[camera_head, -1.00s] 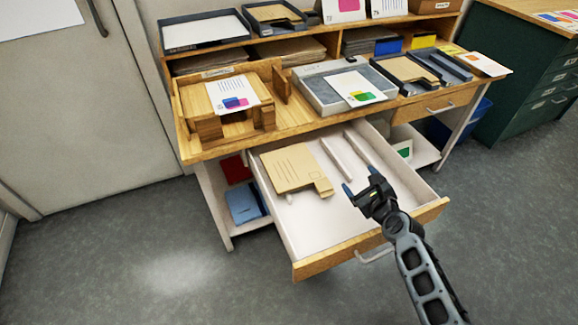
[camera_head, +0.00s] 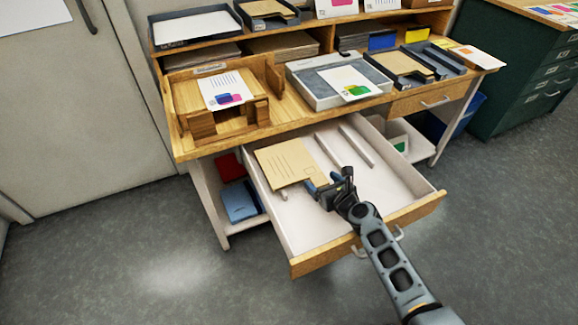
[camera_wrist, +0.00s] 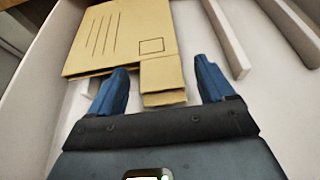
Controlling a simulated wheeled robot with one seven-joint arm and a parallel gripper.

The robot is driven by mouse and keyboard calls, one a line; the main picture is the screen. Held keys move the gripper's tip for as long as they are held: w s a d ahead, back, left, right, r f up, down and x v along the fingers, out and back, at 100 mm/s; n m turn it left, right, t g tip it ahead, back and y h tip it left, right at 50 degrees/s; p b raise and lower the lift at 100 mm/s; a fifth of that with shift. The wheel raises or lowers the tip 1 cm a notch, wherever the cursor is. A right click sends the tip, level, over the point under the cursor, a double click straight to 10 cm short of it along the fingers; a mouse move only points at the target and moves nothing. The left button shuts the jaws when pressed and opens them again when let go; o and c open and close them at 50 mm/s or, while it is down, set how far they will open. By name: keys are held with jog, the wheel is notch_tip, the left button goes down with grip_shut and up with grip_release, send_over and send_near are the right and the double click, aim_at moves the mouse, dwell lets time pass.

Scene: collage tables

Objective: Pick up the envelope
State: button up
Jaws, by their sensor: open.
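A tan envelope (camera_head: 284,163) with printed lines and a small square lies in the left part of the open white drawer (camera_head: 310,222). In the wrist view the envelope (camera_wrist: 120,35) is ahead, and a narrower tan piece (camera_wrist: 163,78) at its near right corner reaches toward the space between my fingertips. My gripper (camera_head: 316,184) is open, with blue fingers, at the envelope's near right edge. In the wrist view my gripper (camera_wrist: 163,80) has its fingers apart on either side of the tan piece. I cannot tell whether they touch it.
White divider strips (camera_head: 356,147) stand in the drawer to the right of the envelope. The desk (camera_head: 282,115) above holds a wooden tray (camera_head: 260,112) and a grey device with a printed sheet (camera_head: 345,80). The drawer's right part is clear.

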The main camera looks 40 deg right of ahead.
jog(key=shift+w+d+f, duration=0.15)
jog(key=shift+w+f, duration=0.05)
jog(key=shift+w, duration=0.25)
jog(key=c, duration=1.1)
